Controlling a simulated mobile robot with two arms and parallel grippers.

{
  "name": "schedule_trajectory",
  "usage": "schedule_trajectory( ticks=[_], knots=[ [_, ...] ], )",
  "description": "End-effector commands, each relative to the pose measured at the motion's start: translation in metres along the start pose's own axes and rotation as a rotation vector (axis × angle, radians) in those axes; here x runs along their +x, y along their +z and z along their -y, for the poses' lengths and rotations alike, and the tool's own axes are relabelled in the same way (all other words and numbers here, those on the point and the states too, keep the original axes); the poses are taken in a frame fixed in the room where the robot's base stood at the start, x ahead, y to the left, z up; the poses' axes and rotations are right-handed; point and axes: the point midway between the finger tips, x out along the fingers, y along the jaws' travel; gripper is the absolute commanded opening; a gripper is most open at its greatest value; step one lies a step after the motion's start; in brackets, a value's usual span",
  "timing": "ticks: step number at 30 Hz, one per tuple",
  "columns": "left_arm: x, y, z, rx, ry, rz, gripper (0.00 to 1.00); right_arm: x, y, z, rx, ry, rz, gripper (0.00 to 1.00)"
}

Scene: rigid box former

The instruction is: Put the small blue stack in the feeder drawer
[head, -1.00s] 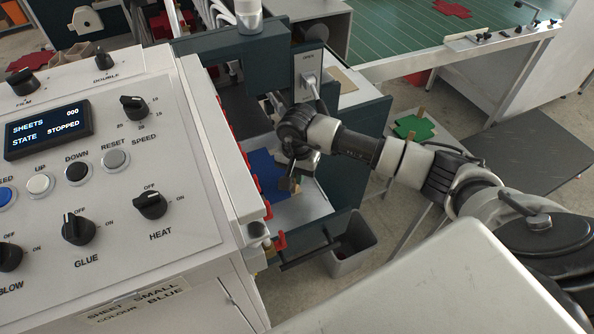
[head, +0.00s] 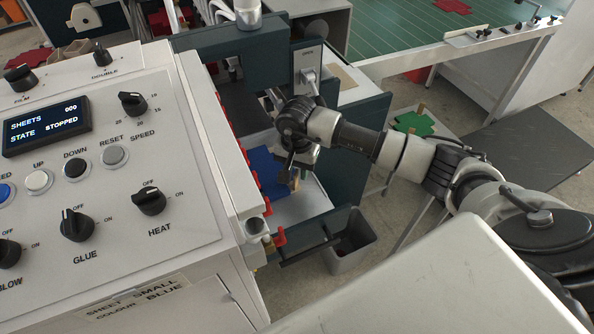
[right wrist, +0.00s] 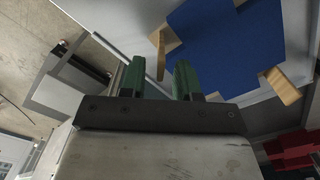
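The small blue stack (head: 262,165) is a flat blue cross-like shape lying in the pale feeder drawer (head: 302,208), under the machine's dark frame. It also shows large in the right wrist view (right wrist: 220,42), with wooden blocks at its edges. My right gripper (head: 288,172) is over the drawer, beside the stack's right edge, and hides part of it. In the right wrist view its two green fingers (right wrist: 159,76) are apart with nothing gripped. A wooden block (right wrist: 158,52) stands just beyond the gap between them, near the stack. My left gripper is not in view.
The control panel (head: 110,215) fills the left, its display reading STOPPED. Red clips (head: 278,236) line the machine's edge by the drawer. A grey bin (head: 350,247) stands below. A green stack (head: 413,123) lies on a side table, and a grey tabletop (head: 530,150) is clear.

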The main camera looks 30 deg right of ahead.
Motion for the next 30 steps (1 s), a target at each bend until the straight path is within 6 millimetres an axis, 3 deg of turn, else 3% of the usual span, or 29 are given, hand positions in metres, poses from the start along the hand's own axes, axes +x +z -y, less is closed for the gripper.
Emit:
schedule_trajectory(
  ticks=[6,15,21,30],
  knots=[
    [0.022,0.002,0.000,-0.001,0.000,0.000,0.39,-0.043,-0.001,0.001,-0.002,-0.006,-0.006,0.32],
    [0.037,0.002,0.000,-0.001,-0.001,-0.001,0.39,-0.097,-0.001,0.000,-0.001,-0.003,-0.003,0.32],
    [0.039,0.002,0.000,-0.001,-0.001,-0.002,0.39,-0.108,0.000,0.000,-0.001,-0.001,-0.001,0.32],
    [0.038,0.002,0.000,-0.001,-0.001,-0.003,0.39,-0.109,0.000,0.000,-0.001,0.000,0.000,0.32]
  ],
)
